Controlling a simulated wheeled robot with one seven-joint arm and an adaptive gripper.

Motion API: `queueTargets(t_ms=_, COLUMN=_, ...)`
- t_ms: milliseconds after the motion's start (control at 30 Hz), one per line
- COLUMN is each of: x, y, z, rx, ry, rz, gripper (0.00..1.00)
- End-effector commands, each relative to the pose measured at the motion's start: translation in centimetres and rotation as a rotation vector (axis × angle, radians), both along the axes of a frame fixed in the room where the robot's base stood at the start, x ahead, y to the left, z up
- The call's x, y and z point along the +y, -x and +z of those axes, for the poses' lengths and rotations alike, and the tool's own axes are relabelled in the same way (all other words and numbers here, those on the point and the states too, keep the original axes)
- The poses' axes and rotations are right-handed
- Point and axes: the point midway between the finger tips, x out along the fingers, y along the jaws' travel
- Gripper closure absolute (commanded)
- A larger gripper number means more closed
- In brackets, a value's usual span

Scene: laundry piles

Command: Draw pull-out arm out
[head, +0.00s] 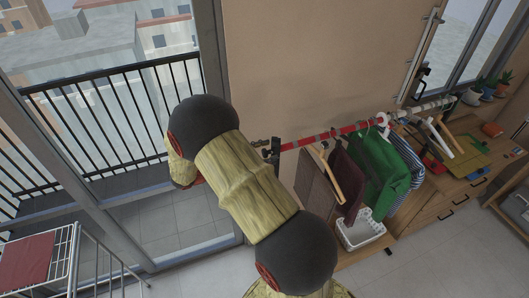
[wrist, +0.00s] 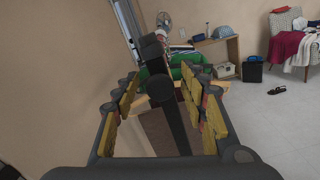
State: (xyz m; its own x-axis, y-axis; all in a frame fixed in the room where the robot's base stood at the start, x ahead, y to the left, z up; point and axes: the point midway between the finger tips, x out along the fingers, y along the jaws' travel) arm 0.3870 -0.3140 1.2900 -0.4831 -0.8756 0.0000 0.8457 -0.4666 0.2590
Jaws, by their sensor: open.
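A red and grey rod (head: 335,133), which looks like the pull-out arm, runs along the wall in the head view, with hangers and clothes on it. Its dark near end (head: 275,150) shows just right of my arm. In the wrist view my gripper (wrist: 160,82) is open, with yellow-padded fingers on both sides. A dark bar with a round knob (wrist: 161,88) stands between the fingers, apparently the rod's end. I cannot tell whether the fingers touch it.
A green garment (head: 378,165) and a striped one hang from the rod, above a white basket (head: 360,230). A wooden cabinet (head: 440,205) stands at the right. A drying rack (head: 75,255) is at lower left, by the balcony door. The tiled floor between is clear.

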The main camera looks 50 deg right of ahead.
Motion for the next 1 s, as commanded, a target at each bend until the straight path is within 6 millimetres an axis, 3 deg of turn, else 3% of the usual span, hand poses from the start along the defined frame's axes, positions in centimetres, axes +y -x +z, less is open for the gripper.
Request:
queueTargets(t_ms=133, x=0.02, y=-0.01, z=-0.02, rx=0.0, ry=0.0, rz=0.0, gripper=0.57)
queueTargets(t_ms=867, x=0.03, y=-0.1, z=0.04, rx=-0.002, ry=0.001, rz=0.002, gripper=0.98)
queueTargets(t_ms=1000, x=0.02, y=-0.11, z=0.06, rx=-0.002, ry=0.001, rz=0.002, gripper=1.0)
